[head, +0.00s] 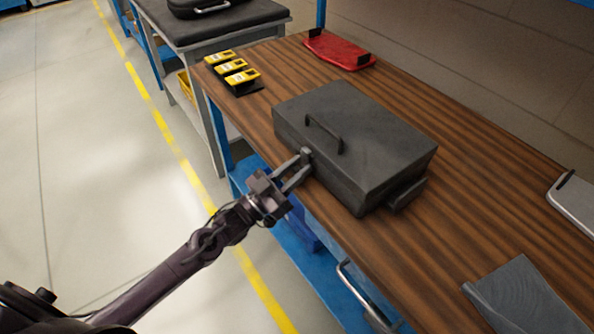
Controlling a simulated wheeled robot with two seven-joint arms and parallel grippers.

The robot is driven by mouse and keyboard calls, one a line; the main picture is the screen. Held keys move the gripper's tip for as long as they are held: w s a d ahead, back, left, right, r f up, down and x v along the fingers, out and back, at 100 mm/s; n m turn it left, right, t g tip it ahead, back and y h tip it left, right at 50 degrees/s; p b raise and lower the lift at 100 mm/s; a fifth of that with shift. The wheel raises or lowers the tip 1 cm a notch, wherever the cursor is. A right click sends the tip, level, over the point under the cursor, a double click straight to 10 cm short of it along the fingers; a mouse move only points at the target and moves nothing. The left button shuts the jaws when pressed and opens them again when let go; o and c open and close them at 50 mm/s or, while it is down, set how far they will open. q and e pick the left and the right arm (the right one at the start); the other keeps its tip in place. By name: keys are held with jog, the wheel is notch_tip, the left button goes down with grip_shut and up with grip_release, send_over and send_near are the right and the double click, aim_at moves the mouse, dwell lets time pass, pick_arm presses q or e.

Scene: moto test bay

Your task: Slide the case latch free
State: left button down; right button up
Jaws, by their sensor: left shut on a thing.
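A dark grey case (365,135) with a closed lid lies on the wooden workbench (450,190). A thin black handle (324,134) stands on its lid. My left gripper (302,161) reaches in from the left to the case's front side, at the lid's edge. It is shut on a small part there, which looks like the latch, mostly hidden by the fingers. A dark block-like piece (408,194) sticks out at the case's right end. My right gripper is not in view.
Several yellow devices (236,70) stand at the bench's far left, and a red tray (340,50) at the back. A grey sheet (522,300) and a light grey tray (577,203) are at the right. Another table (215,25) with a dark case stands beyond. Bare bench surrounds the case.

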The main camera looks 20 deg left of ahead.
pick_arm(q)
jog(key=shift+w+a, duration=0.9)
jog(key=shift+a, duration=0.25)
jog(key=c, duration=1.5)
grip_release()
jog(key=shift+o, duration=0.8)
jog(key=shift+s+a+f+b, duration=0.15)
jog(key=shift+s+b, duration=0.1)
jog(key=shift+b, duration=0.05)
jog(key=v, duration=0.7)
jog(key=shift+b, duration=0.3)
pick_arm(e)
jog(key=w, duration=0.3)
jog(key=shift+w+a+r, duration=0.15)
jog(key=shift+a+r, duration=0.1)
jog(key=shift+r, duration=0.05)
pick_arm(q)
jog(key=shift+s+a, duration=0.1)
